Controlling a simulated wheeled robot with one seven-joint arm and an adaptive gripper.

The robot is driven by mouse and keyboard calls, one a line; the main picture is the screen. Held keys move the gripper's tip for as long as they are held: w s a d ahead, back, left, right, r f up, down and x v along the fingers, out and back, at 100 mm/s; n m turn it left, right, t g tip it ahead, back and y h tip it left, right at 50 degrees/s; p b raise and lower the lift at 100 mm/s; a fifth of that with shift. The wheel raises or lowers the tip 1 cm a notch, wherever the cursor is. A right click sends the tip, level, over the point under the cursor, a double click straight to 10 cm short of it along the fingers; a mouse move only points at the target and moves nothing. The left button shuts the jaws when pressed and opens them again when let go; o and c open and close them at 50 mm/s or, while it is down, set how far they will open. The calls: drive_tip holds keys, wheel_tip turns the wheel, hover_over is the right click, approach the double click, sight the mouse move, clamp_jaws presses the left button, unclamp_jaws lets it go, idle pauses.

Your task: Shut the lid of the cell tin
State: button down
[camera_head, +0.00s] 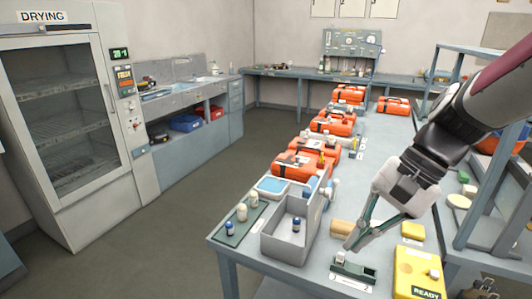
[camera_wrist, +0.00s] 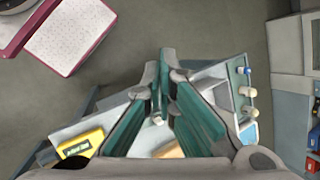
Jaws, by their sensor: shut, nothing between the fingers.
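A grey open-topped box (camera_head: 275,245), which appears to be the cell tin, stands near the front left of the table. A raised panel (camera_head: 322,190) at its back right looks like its lid standing open. A small blue-capped bottle (camera_head: 296,225) shows inside it. My gripper (camera_head: 350,245) is shut and empty, to the right of the box and low over the tabletop, apart from the box. In the wrist view, my gripper's fingers (camera_wrist: 163,85) are together and partly hide the table; I cannot clearly make out the tin there.
A small dark holder (camera_head: 353,270), a tan cylinder (camera_head: 342,228) and a yellow READY case (camera_head: 418,275) are near my gripper. Left of the box is a green mat (camera_head: 232,238) with bottles. Several orange cases (camera_head: 300,165) line the table behind. A shelf rack stands at right.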

drive_tip(key=w+d+f+m+t+y+p, duration=0.1)
drive_tip(key=w+d+f+m+t+y, duration=0.35)
drive_tip(key=w+d+m, duration=0.4)
drive_tip(key=w+d+f+m+t+y+p, duration=0.1)
drive_tip(key=w+d+f+m+t+y, duration=0.2)
drive_tip(key=w+d+m+t+y, duration=0.5)
drive_tip(key=w+a+n+g+h+p, duration=0.1)
drive_tip(key=w+a+g+h, duration=0.2)
drive_tip(key=a, duration=0.7)
drive_tip(key=shift+w+a+f, duration=0.2)
drive_tip(key=shift+w+f, duration=0.05)
drive_tip(key=shift+w, duration=0.9)
drive_tip(key=shift+a+r+n+g+h+p, duration=0.1)
drive_tip(key=shift+n+g+h+p, duration=0.15)
drive_tip(key=shift+p, duration=0.05)
